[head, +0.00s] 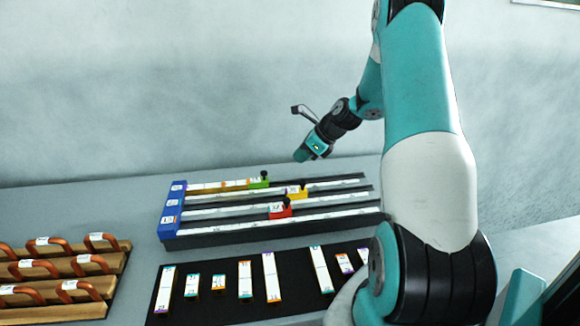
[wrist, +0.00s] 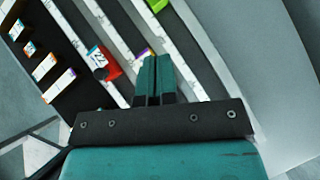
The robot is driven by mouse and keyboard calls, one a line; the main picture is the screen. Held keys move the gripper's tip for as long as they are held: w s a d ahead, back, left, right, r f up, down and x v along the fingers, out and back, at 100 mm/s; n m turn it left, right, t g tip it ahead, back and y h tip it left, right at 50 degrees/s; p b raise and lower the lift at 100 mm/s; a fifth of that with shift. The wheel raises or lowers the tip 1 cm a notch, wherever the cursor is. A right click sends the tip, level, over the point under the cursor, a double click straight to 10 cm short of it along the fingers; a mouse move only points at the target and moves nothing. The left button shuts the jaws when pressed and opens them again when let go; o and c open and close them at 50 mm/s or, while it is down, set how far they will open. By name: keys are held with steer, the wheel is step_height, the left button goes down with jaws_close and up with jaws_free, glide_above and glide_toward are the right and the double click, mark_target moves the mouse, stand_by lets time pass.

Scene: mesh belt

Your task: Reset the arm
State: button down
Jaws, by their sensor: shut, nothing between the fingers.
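My arm reaches in from the right in the head view, with its elbow bent and the wrist pointing down toward the left. My gripper (head: 303,156) is above the far side of a blue-ended rack (head: 178,214) with several dark and white rails. In the wrist view my gripper (wrist: 156,62) has its teal fingers side by side, shut and empty, over the rails. The red slider (head: 281,209), yellow slider (head: 298,191) and green slider (head: 260,180) sit on the rails. The red slider (wrist: 102,62) and green slider (wrist: 156,5) also show in the wrist view.
A black mat (head: 206,312) with several white labelled strips lies in front of the rack. Wooden boards with orange handles (head: 102,243) are at the left. The grey table is bare between the boards and the mat. A pale wall stands behind.

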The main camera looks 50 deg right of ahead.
steer(key=shift+v, duration=1.05)
steer(key=s+a+r+n+g+y, duration=0.15)
steer(key=a+r+n, duration=0.5)
steer(key=a, duration=0.65)
steer(key=a+r+n+g, duration=0.2)
steer(key=a+r+n, duration=0.1)
steer(key=a+n, duration=0.8)
steer(key=s+a+r+n+g, duration=0.2)
steer(key=s+a+n, duration=0.7)
steer(key=s+n, duration=0.1)
steer(key=s+a+r+n+g, duration=0.1)
steer(key=s+a+n, duration=0.8)
steer(key=s, duration=0.3)
steer(key=shift+s+r+n+g+h, duration=0.2)
steer(key=shift+r+n+g+h, duration=0.2)
steer(key=shift+n, duration=0.25)
steer(key=shift+d, duration=0.1)
